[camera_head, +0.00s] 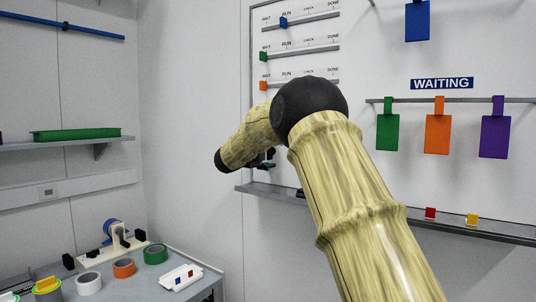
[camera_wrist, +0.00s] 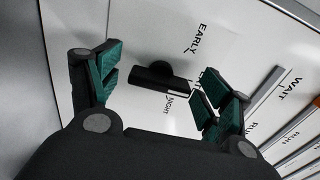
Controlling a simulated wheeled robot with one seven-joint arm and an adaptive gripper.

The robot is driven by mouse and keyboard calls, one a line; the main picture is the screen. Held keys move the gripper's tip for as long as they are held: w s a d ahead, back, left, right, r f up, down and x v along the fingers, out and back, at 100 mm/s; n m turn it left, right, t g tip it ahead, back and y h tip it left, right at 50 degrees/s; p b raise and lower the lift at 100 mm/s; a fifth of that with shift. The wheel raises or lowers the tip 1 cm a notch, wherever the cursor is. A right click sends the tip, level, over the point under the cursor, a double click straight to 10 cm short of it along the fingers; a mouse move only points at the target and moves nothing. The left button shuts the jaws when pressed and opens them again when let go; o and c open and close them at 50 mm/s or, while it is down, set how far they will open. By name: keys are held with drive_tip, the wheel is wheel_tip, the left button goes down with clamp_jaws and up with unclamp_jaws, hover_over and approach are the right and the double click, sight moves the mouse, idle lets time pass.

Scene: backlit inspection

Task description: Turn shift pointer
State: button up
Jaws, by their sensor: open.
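The shift pointer (camera_wrist: 153,77) is a black round knob with a bar and a pale tip, on a white board in the wrist view. The labels EARLY, NIGHT and a partly covered one lie around it. The pale tip is at the right end of the bar, close above NIGHT. My gripper (camera_wrist: 158,92) is open, its teal finger pads to the left and right of the pointer, apart from it; depth is hard to judge. In the head view, my gripper (camera_head: 265,160) shows only partly, and my arm hides the pointer.
Slider rails (camera_head: 300,50) with RUN and DONE labels are on the board above. Colored tags (camera_head: 437,134) hang under a WAITING sign (camera_head: 441,83). A grey ledge (camera_head: 455,229) runs along the board's bottom. A bench (camera_head: 205,283) with tape rolls stands lower left.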

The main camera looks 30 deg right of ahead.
drive_tip(key=v, duration=1.2)
drive_tip(key=shift+f, duration=0.1)
